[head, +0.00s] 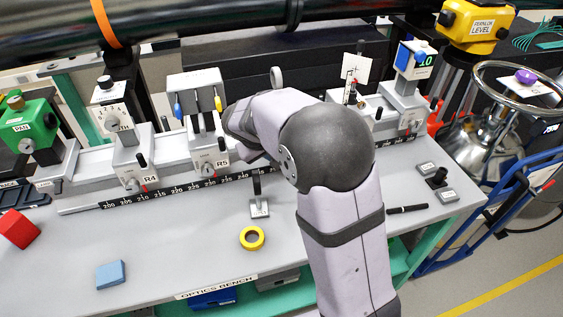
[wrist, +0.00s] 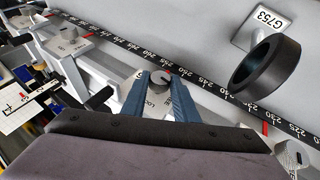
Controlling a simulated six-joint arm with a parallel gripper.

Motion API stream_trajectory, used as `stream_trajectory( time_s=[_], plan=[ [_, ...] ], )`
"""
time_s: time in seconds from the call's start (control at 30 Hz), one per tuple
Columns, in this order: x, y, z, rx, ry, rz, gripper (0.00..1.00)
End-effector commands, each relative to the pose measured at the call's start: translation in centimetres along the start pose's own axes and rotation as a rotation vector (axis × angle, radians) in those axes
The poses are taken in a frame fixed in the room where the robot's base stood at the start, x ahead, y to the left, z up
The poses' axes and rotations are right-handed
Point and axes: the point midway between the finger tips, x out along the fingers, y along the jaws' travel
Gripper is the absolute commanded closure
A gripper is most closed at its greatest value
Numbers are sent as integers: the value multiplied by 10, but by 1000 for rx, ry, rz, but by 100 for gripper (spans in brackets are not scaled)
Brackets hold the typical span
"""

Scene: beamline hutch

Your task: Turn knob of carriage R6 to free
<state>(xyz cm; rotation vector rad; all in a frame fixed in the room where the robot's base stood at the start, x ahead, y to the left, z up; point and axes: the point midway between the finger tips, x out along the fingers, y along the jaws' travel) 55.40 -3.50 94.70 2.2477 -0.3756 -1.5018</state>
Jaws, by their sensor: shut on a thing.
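In the wrist view my gripper (wrist: 163,92) has its two blue fingers on either side of a small round grey knob (wrist: 159,78). It is shut on that knob, low on the front of a light grey carriage (wrist: 137,74) at the scale rail. Lettering on the carriage face, partly covered by the fingers, seems to include LOCK, upside down in this view. In the head view my arm hides the knob and the fingers.
A black-ended post on a plate marked G753 (wrist: 272,24) stands close in front of the rail. Carriage R4 (head: 135,160) is farther left. A yellow tape roll (head: 252,238), a blue block (head: 111,274) and a red block (head: 19,229) lie on the bench.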

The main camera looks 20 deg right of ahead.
Motion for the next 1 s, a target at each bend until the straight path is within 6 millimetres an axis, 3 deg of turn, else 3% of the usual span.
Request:
stream_trajectory(
  time_s=[0.53,0.57,1.0],
  plan=[
    [0,-2,1,-22,-3,58,96],
    [0,-2,1,-22,-3,58,66],
    [-6,-2,0,-20,0,58,65]
  ],
)
